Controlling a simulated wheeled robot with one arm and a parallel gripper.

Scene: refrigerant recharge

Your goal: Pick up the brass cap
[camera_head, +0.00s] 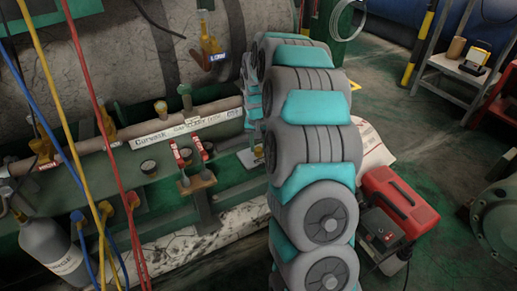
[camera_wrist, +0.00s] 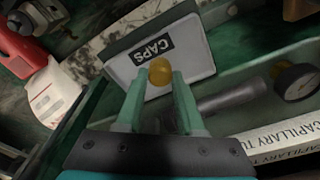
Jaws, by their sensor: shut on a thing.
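The brass cap (camera_wrist: 160,70) is a small rounded golden piece in the wrist view. It sits between the two green fingertips of my gripper (camera_wrist: 158,78), which is shut on it. Behind it is a pale tray (camera_wrist: 196,66) with a black label reading "CAPS". I cannot tell how far the cap is from the tray.
A gauge (camera_wrist: 296,82) and a strip labelled "CAPILLARY" (camera_wrist: 285,138) lie right of the tray in the wrist view. In the head view, hanging hoses (camera_head: 78,80) cross the left side, a grey cylinder (camera_head: 55,250) stands lower left, and a red case (camera_head: 400,200) sits right.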

